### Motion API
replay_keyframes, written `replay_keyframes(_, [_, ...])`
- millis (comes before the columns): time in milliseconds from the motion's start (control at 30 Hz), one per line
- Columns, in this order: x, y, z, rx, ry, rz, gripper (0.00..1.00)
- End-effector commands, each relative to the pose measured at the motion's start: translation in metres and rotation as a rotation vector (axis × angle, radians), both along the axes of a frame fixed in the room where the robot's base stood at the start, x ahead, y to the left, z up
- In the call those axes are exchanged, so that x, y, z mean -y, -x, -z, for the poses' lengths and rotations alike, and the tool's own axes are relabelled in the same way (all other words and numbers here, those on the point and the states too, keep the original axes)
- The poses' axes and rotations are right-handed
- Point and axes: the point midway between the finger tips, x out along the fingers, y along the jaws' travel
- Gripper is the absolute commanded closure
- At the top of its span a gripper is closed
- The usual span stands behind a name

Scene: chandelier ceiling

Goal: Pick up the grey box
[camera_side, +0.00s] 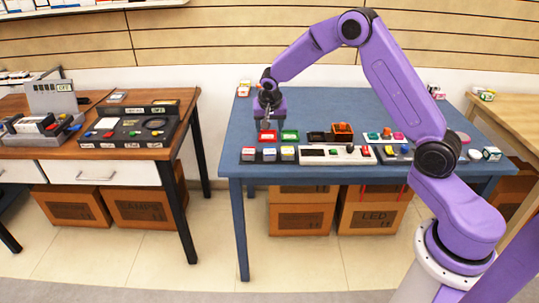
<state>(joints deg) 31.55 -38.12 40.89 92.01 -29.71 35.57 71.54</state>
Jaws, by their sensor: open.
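My gripper (268,124) is open and points down over the left part of the blue table (245,103). Its fingertips are just above or beside a small red block (267,136); I cannot tell whether they touch. A green block (290,136) sits just right of it. In front, along the table's near edge, stand three small light-coloured boxes: a left one (248,154), a middle one (270,155) and a right one (288,153). The left one looks greyish, but they are too small to tell which is the grey box.
A long white panel with buttons (322,154) lies right of the small boxes. Behind it are a dark piece (320,137) and an orange box (342,131). A small white-and-red box (244,88) stands at the back left. The table's back middle is clear.

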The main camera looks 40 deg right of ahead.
Motion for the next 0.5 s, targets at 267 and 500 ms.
replay_keyframes(267, [0.012, -0.013, 0.047, -0.003, 0.001, -0.002, 0.38])
replay_keyframes(500, [0.019, -0.021, 0.073, -0.001, 0.0, -0.002, 0.38])
